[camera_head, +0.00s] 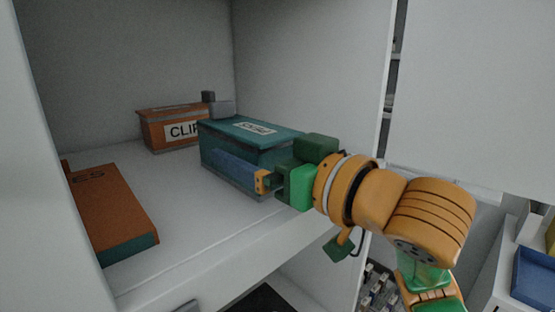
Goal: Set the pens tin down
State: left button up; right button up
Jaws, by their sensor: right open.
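The pens tin, a teal box (220,153) with a white label on its lid, sits on the shelf's white floor (190,215). The label's lettering is too blurred to read surely. My right gripper (268,182) reaches in from the right, beside the near right end of the tin. It is open, with an orange-tipped finger close to the tin's near side; I cannot tell whether it touches. The far finger is hidden or merges with the tin. My left gripper is out of view.
An orange box (160,131) labelled CLIP stands behind at the left, with small grey blocks (222,108) near it. An orange-topped box (108,211) lies at the left. The shelf's right wall (320,75) is close to my right arm. Bare floor lies between the boxes.

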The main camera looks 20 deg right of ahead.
jog(key=b+v, duration=0.2)
jog(key=v, duration=0.9)
jog(key=shift+s, duration=0.1)
